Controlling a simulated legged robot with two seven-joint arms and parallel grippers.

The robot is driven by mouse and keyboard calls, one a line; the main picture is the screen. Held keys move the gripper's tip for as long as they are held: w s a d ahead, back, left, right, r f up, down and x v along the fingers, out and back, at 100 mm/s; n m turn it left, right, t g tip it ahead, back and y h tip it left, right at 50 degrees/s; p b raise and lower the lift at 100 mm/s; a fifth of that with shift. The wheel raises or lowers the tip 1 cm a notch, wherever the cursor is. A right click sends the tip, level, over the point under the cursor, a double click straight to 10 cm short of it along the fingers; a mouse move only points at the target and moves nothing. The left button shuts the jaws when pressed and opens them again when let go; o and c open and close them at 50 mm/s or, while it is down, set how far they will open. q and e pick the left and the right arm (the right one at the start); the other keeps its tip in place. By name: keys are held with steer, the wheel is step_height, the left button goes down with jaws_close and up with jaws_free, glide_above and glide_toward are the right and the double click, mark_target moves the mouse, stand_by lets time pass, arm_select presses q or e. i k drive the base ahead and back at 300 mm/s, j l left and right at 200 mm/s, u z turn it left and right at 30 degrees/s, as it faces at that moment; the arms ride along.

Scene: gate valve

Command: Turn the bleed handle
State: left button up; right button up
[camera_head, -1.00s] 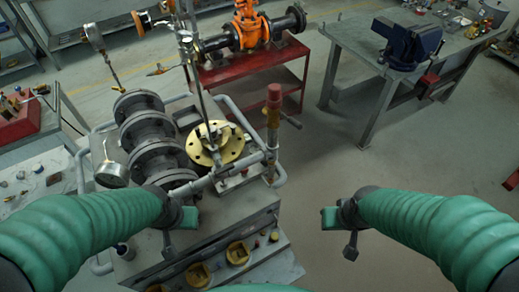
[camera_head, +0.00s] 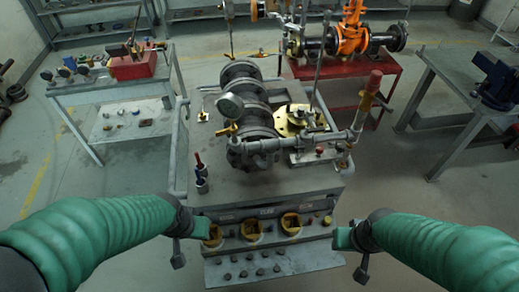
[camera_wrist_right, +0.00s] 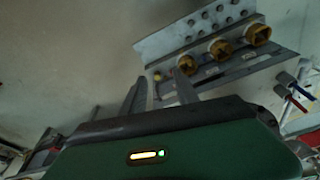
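A pipe valve assembly (camera_head: 262,146) lies on the grey workbench (camera_head: 225,185) in the head view. It joins black flanges (camera_head: 243,100), a pressure gauge (camera_head: 230,106) and a brass flange (camera_head: 297,120). An upright red-topped piece (camera_head: 371,90) with a small side lever (camera_head: 384,104) stands at its right end. I cannot tell for sure which part is the bleed handle. My left gripper (camera_head: 188,238) is in front of the bench's left corner; its fingers are unclear. My right gripper (camera_head: 350,248) is by the front right corner, apart from the valve. Its fingers are apart and empty in the right wrist view (camera_wrist_right: 160,90).
Yellow sockets (camera_head: 291,223) and a ledge of small studs (camera_head: 255,268) are on the bench front. Small red and blue tools (camera_head: 200,178) stand at its left. A red cart (camera_head: 345,88) with an orange valve (camera_head: 352,30) stands behind. Side tables stand left and right.

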mark_target(301, 148)
steer(key=i+l+u, duration=0.15)
steer(key=l+u, duration=0.25)
steer(key=i+l+u, duration=0.1)
steer(key=l+u, duration=1)
steer(key=i+j, duration=0.05)
